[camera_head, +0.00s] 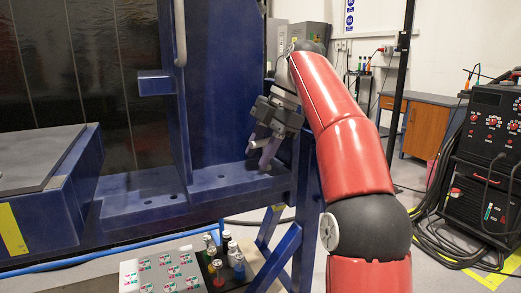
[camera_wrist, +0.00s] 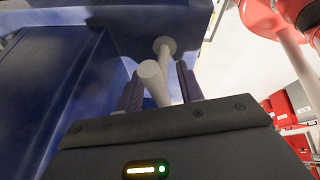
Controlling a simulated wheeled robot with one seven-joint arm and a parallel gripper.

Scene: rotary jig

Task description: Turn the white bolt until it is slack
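The white bolt (camera_wrist: 152,80) shows in the wrist view as a pale rod with a rounded end facing the camera. A second pale round-ended piece (camera_wrist: 165,46) shows just beyond it, close to the blue metal. My gripper (camera_wrist: 159,72) has its two dark fingers on either side of the rod, with gaps that look visible, so it appears open around it. In the head view my gripper (camera_head: 257,160) points down near the right end of the blue fixture's ledge (camera_head: 228,186). The bolt cannot be told apart from the fingers there.
The blue fixture's upright plate (camera_head: 225,90) stands just behind and left of my gripper. A panel with buttons (camera_head: 160,270) and several small bottles (camera_head: 225,255) are below. A black welding machine (camera_head: 490,150) with cables stands at right.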

